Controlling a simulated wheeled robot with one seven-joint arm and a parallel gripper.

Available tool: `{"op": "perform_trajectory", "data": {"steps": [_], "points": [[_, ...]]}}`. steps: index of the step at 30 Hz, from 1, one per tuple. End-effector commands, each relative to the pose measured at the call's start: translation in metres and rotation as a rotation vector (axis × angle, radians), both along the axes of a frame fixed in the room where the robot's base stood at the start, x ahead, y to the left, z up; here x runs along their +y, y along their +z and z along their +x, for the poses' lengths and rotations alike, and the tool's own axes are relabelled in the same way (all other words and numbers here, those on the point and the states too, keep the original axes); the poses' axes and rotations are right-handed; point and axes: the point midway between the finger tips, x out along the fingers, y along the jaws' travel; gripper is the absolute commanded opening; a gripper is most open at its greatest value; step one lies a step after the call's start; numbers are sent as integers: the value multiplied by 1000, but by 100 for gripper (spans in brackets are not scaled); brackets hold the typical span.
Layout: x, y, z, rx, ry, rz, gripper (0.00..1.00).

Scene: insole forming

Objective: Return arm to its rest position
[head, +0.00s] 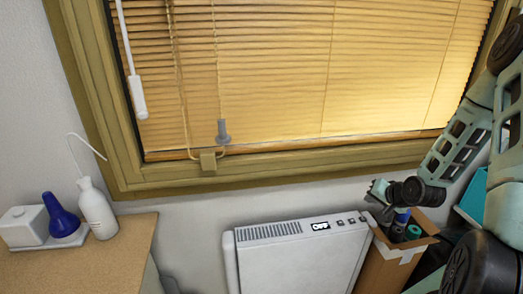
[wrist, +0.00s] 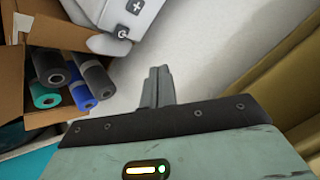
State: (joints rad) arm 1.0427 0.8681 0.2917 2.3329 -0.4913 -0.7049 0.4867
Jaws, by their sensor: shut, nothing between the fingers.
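My gripper (head: 378,190) shows at the right in the head view, at the end of my raised, bent arm. It is above the right end of the white heater and close to the cardboard box. In the wrist view my gripper's fingers (wrist: 158,85) are together, with nothing between them. They stand out over bare wall, apart from other things.
A white heater (head: 300,262) with a small display stands under the window blind (head: 300,70). A cardboard box (head: 385,262) holds several rolls (wrist: 48,68). At the left, a wooden top (head: 90,255) carries a white bottle (head: 97,210) and a blue funnel-like object (head: 60,215).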

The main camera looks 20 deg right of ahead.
Motion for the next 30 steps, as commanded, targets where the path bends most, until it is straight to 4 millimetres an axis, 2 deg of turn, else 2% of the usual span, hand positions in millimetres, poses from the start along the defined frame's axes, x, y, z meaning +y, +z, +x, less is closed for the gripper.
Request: {"op": "perform_trajectory", "data": {"steps": [4,8,13,17,21,24,30], "points": [[1,1,1,3,5,-3,0],[21,14,7,73,85,-54,0],[70,50,10,240,271,-180,0],[116,84,2,357,411,-267,0],[165,119,-17,451,549,-330,0],[195,139,-34,496,632,-352,0],[244,169,-70,548,778,-365,0]]}}
